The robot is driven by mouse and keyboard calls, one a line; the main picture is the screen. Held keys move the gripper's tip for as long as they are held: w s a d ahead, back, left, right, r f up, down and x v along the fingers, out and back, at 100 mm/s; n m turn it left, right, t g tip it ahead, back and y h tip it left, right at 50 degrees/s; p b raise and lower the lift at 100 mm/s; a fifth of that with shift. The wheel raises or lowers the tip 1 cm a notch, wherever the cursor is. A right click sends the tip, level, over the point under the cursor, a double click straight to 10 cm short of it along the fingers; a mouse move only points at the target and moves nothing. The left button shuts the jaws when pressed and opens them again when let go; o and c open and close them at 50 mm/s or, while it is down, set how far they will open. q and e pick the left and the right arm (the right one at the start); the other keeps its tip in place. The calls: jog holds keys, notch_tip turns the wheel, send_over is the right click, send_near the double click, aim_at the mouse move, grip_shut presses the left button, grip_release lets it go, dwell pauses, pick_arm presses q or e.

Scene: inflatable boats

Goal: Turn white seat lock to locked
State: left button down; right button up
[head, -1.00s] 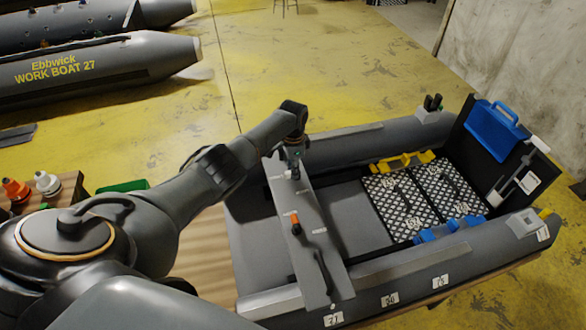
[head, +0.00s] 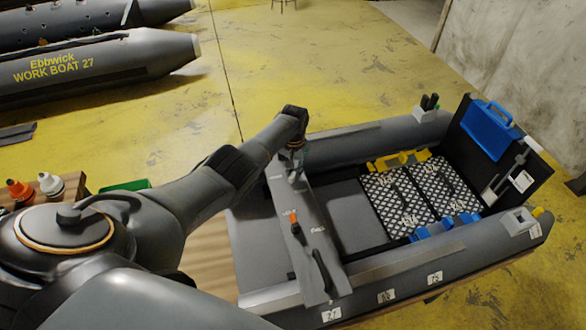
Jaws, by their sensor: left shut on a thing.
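The grey seat plank (head: 312,246) lies across the inflatable boat, with an orange-topped lock (head: 294,222) near its middle and a black handle (head: 321,268) toward its near end. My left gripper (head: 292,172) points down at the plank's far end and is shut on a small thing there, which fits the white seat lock. The gripper hides nearly all of that lock, so its turn position cannot be told. Small pale labels (head: 318,230) sit on the plank beside the locks. My right gripper is not in view.
The boat's near tube (head: 400,275) carries numbered tags. Black-and-white checkered panels (head: 398,200) lie on its floor, between yellow (head: 398,161) and blue fittings (head: 437,228). A blue case (head: 492,130) hangs on the transom. Orange (head: 18,190) and white caps (head: 50,183) stand at left.

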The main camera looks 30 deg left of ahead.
pick_arm(q)
jog(key=n, duration=0.4)
jog(key=shift+w+d+n, duration=0.1)
jog(key=shift+d+n, duration=0.15)
jog(key=shift+n, duration=0.05)
jog(key=shift+w+d+n, duration=0.1)
jog(key=shift+w+n, duration=0.05)
jog(key=shift+n, duration=1.45)
jog(key=c, duration=1.3)
grip_release()
jog(key=shift+r, duration=0.15)
notch_tip(320, 180, up, 12)
jog(key=shift+f, duration=0.15)
